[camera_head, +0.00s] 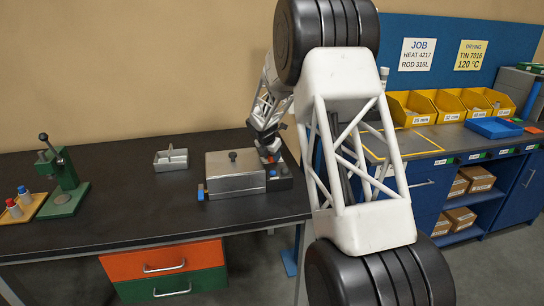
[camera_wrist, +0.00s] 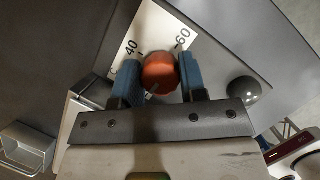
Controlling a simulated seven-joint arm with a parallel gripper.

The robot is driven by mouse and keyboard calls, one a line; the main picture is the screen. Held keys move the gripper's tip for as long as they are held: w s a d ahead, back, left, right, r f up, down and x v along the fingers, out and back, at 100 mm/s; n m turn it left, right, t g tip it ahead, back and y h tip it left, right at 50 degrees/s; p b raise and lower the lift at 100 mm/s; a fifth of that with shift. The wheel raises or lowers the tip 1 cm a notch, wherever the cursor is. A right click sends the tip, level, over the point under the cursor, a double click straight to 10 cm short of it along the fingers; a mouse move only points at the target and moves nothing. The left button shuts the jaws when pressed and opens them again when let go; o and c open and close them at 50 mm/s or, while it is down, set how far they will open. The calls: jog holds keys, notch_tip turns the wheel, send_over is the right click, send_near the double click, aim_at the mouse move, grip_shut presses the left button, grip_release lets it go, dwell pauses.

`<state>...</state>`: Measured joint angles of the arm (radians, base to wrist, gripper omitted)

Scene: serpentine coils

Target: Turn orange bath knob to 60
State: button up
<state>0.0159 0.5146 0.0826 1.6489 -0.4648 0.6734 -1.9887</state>
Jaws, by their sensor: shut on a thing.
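The orange bath knob (camera_wrist: 160,72) sits on a white dial plate (camera_wrist: 152,27) marked 40 and 60. My gripper (camera_wrist: 160,80) has a blue finger on each side of the knob and is shut on it. A small dark mark shows on the knob near its lower edge; which number the knob points to I cannot tell. In the head view the silver bath (camera_head: 235,180) stands on the black bench, and my gripper (camera_head: 269,152) is over its right end, mostly hiding the knob.
A black round button (camera_wrist: 243,91) is right of the dial. On the bench (camera_head: 110,180), a small metal tray (camera_head: 171,160) lies left of the bath and a green press (camera_head: 62,190) stands farther left. Yellow bins (camera_head: 410,108) are at the right.

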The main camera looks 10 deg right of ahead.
jog(key=m+g, duration=0.1)
jog(key=m, duration=0.2)
jog(key=m+g+h, duration=0.1)
jog(key=m, duration=0.2)
jog(key=shift+m, duration=0.4)
jog(key=m+g, duration=0.1)
jog(key=m, duration=0.2)
jog(key=shift+m+g, duration=0.3)
jog(key=shift+g, duration=0.1)
jog(key=m+g, duration=0.1)
jog(key=m, duration=0.2)
jog(key=shift+m, duration=0.3)
jog(key=m+g+y, duration=0.1)
jog(key=m, duration=0.2)
jog(key=shift+m+g, duration=0.3)
jog(key=m+y, duration=0.1)
jog(key=m, duration=0.2)
jog(key=shift+m+g, duration=0.3)
jog(key=shift+m, duration=0.1)
jog(key=m+y, duration=0.1)
jog(key=m, duration=0.2)
jog(key=m+y, duration=0.1)
jog(key=m, duration=0.2)
jog(key=shift+y, duration=0.3)
